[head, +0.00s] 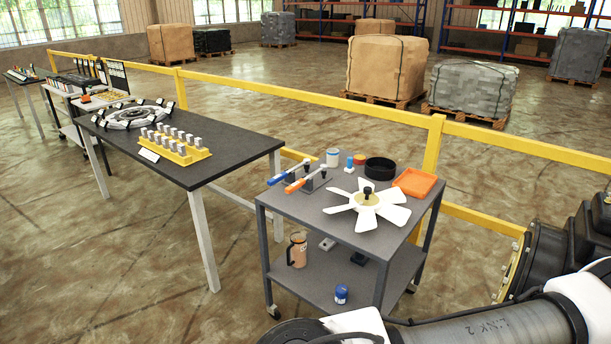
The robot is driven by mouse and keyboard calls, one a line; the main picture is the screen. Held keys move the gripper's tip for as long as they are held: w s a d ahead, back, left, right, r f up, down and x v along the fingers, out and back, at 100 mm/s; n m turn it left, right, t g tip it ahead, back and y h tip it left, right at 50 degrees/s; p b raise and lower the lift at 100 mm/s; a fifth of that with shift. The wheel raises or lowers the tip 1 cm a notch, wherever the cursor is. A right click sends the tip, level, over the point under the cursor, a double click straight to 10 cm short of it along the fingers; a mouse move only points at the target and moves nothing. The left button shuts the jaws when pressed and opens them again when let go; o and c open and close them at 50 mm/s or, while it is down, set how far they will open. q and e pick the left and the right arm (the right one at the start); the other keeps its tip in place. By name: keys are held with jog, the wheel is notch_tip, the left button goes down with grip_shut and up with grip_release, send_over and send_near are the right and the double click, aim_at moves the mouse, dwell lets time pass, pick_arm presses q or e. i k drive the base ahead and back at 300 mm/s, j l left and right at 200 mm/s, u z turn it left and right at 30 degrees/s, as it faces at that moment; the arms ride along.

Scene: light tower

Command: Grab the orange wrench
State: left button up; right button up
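The orange wrench (296,186) has an orange handle and a grey shaft. It lies on the top of the grey cart (330,232), near its left side, its shaft running back and right to a dark stand. A similar tool with a blue handle (278,179) lies beside it, just behind and to the left. Neither of my grippers shows in the head view. Only links of my arms show along the bottom and right edges, so whether the grippers are open or shut is hidden.
On the cart top are a white fan (390,214), an orange tray (415,182), a black ring (380,168) and small containers. The lower shelf holds a mug (298,250) and a blue jar (341,293). A dark table (225,174) stands left; a yellow rail (500,142) runs behind.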

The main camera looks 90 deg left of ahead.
aim_at(323, 168)
jog(key=u, duration=2.75)
jog(key=i+j+z, duration=0.25)
jog(key=i+j, duration=0.2)
jog(key=i+j+z, duration=0.3)
jog(key=i+j, duration=0.15)
jog(key=i+j+z, duration=0.25)
jog(key=j, duration=0.4)
jog(key=i, duration=0.1)
